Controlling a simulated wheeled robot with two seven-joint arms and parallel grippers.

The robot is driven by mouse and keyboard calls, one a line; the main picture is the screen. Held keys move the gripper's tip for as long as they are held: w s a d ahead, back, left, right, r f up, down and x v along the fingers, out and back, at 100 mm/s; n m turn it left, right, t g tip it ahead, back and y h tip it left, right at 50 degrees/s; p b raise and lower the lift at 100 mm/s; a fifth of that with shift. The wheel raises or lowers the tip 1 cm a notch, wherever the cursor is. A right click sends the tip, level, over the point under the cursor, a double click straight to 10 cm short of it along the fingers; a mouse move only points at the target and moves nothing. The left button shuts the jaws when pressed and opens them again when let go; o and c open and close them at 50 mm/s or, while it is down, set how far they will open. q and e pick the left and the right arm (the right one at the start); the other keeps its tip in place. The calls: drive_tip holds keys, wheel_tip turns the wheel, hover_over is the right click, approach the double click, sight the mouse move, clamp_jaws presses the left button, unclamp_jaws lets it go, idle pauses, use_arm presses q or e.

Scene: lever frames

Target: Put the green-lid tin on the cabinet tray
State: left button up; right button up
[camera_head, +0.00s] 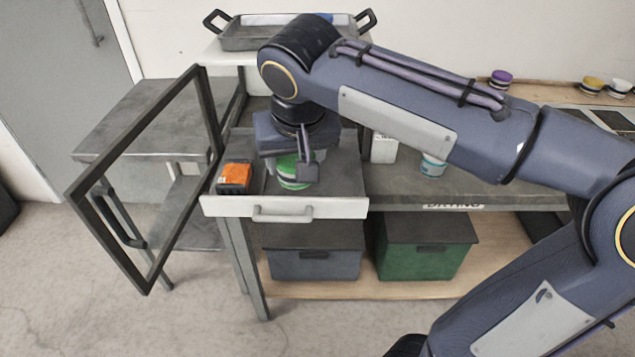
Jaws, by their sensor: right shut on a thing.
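The green-lid tin (290,184) is at the open drawer (342,182), partly hidden by my right gripper. My right gripper (293,169) comes down from above and is shut on the tin, with one finger showing on its right side. I cannot tell whether the tin still touches the drawer floor. The cabinet tray (262,42) is a grey metal tray with dark handles, on top of the white cabinet behind my arm. Something blue and white shows inside it. My left gripper is not in view.
An orange and black box (235,177) lies in the drawer, left of the tin. A framed door (150,185) stands open at the left. A white and teal tin (432,165) stands on the counter at right. Purple and yellow lidded tins stand on the back shelf.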

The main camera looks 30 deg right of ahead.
drive_tip(key=b, duration=0.1)
hover_over(314, 187)
drive_tip(key=s+a, duration=0.1)
drive_tip(key=f, duration=0.5)
drive_tip(key=shift+s+a+f, duration=0.15)
drive_tip(key=shift+a+f, duration=0.05)
drive_tip(key=shift+f, duration=0.15)
drive_tip(key=shift+w+d+f+b, duration=0.25)
drive_tip(key=shift+d+f+b, duration=0.05)
drive_tip(key=shift+f, duration=0.2)
drive_tip(key=x, duration=0.2)
drive_tip(key=b+x, duration=0.1)
drive_tip(key=x, duration=0.1)
drive_tip(key=shift+s+d, duration=0.2)
drive_tip(key=shift+d, duration=0.1)
drive_tip(key=shift+f, duration=0.4)
drive_tip(key=shift+f, duration=0.2)
drive_tip(key=o, duration=1)
drive_tip(key=shift+o, duration=0.2)
